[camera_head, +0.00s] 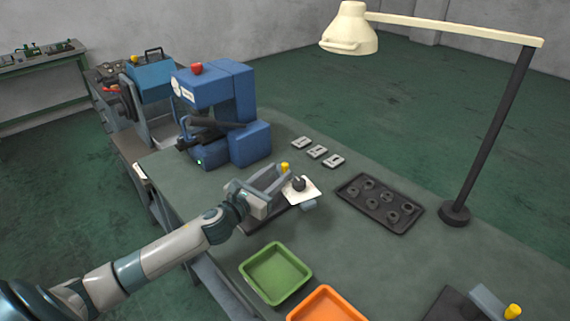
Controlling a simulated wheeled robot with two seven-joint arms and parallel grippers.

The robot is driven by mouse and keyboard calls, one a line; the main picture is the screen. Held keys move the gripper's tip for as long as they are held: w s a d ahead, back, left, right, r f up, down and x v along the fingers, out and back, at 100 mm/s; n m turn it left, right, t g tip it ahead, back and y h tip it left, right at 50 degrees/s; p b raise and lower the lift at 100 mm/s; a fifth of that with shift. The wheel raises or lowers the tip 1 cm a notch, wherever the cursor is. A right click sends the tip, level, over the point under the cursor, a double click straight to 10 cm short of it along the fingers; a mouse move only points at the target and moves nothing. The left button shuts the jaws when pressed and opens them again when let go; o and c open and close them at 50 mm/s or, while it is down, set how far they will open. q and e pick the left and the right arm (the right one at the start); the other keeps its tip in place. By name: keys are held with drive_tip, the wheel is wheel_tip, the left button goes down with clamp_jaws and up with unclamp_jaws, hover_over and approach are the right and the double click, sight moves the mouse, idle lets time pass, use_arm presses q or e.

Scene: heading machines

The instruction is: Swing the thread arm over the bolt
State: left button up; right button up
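My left gripper (287,187) reaches in over the middle of the bench and looks open, its two grey fingers spread apart. Close to its fingertips are a yellow knob (284,167) and a dark round piece (298,184) above a white plate (305,194). They seem to belong to a small fixture on a dark base, largely hidden by the gripper. I cannot make out which part is the thread arm or the bolt, nor whether the fingers touch the knob. My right gripper is not in view.
A blue machine (219,100) with a red button stands behind. To the right are small grey blocks (317,152), a black tray (380,203) of dark rings and a lamp (454,212). Green (276,273) and orange bins (326,305) stand in front. Another yellow-knobbed fixture (487,302) is lower right.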

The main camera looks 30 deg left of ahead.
sight(283, 169)
use_arm(q)
drive_tip(key=shift+w+d+p, duration=0.2)
drive_tip(key=shift+w+p, duration=0.05)
drive_tip(key=shift+w, duration=0.9)
drive_tip(key=shift+w+d+p, duration=0.15)
drive_tip(key=shift+w+p, duration=0.05)
drive_tip(key=shift+w, duration=0.9)
clamp_jaws()
